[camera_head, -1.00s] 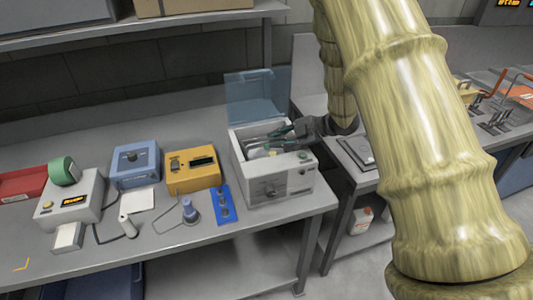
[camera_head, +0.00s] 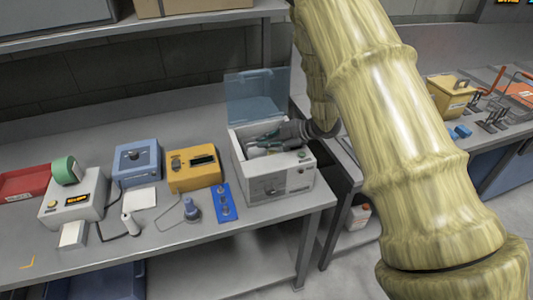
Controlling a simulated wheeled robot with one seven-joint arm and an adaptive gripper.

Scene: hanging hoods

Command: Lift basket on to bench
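A grey box-shaped machine (camera_head: 276,178) with a raised see-through blue lid (camera_head: 257,95) stands at the right end of the grey bench (camera_head: 45,145). Its tank is open on top. My gripper (camera_head: 263,138) reaches in from the right, with its dark fingers at the tank opening. A pale thing (camera_head: 257,151) shows in the tank just below the fingers. I cannot make out a basket clearly, as the gripper and tank walls hide much of the inside. The fingers are too small to tell whether they are open or shut.
Left of the machine are a yellow box (camera_head: 194,169), a blue box (camera_head: 136,163), a blue strip (camera_head: 223,203) and a white device with green tape (camera_head: 73,195). The raised lid stands behind the gripper. Free bench lies along the back. A second bench (camera_head: 480,140) is at right.

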